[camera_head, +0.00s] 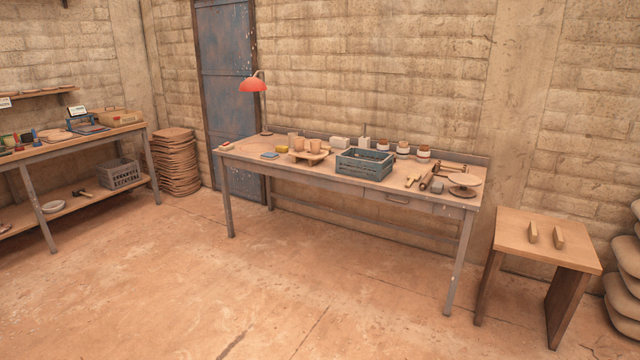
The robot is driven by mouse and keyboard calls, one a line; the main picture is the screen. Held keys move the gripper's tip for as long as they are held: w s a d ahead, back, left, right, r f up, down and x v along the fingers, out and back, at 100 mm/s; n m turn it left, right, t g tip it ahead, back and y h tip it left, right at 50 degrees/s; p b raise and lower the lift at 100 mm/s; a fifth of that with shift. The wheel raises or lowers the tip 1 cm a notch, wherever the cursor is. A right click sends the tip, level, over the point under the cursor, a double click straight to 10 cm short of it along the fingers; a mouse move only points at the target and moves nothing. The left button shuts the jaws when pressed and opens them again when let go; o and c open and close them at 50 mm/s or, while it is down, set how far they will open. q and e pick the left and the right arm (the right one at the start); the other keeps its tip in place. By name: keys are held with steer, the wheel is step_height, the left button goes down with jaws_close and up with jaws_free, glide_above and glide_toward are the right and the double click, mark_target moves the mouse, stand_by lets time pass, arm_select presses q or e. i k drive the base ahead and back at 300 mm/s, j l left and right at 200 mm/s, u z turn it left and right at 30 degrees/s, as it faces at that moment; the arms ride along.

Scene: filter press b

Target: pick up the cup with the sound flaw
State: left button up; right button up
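A few small tan cups stand close together on the long work table, left of its middle. The front cup (299,144) and the right cup (315,146) are by a low wooden stand (313,158). Another cup (292,137) is just behind. They look alike at this distance, and I cannot tell any flaw on them. Neither of my grippers is in view.
A blue-grey crate (364,166) stands right of the cups on the table (245,155). A red lamp (253,85) stands at the back left. Jars and tools lie farther right. A wooden stool (545,245) is at right. The floor in front is clear.

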mark_target(299, 141)
steer(key=i, duration=2.05)
